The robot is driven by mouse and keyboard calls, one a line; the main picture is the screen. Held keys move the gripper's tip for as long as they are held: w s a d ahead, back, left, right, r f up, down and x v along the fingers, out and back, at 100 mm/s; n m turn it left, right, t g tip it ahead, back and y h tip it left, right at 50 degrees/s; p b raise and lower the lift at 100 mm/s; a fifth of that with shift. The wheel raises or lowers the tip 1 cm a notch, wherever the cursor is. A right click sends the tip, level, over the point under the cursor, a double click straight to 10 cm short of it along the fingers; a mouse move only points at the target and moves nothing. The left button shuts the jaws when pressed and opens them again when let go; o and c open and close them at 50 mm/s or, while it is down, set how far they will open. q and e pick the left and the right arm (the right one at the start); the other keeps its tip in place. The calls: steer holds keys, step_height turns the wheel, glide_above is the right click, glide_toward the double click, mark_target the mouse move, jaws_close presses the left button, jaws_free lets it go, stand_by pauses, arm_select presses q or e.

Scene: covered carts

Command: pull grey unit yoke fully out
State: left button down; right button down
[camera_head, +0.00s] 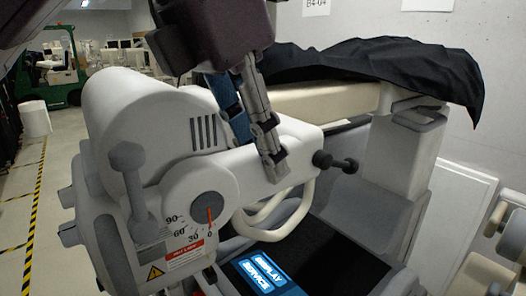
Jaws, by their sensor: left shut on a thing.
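The grey unit (150,120) is a large pale grey housing at left centre. It has vents, a side lever and a dial (208,207) whose red pointer is close to the 0 mark. A pale arm, the yoke (300,138), reaches right from the housing and carries a dark knob at its end. My left gripper (258,150) comes down from the top and is shut on the yoke between housing and knob. Its fingers hide part of the yoke. My right gripper is not in view.
Below the yoke are a curved pale handle (285,228) and a dark bed with a blue service label (262,272). A black cover (380,58) drapes a cart behind, near the wall. Clear floor with a yellow-black line (36,215) lies left; a green forklift (62,70) stands far back.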

arm_select(q)
steer(key=shift+w+d, duration=0.1)
steer(key=shift+d, duration=0.05)
steer(key=shift+r, duration=0.1)
steer(key=c, duration=2)
jaws_free()
steer(key=shift+d, duration=0.1)
steer(key=o, duration=0.3)
steer(key=shift+d, duration=0.15)
steer(key=shift+o, duration=0.2)
steer(key=v, duration=1.2)
steer(key=shift+w, duration=0.1)
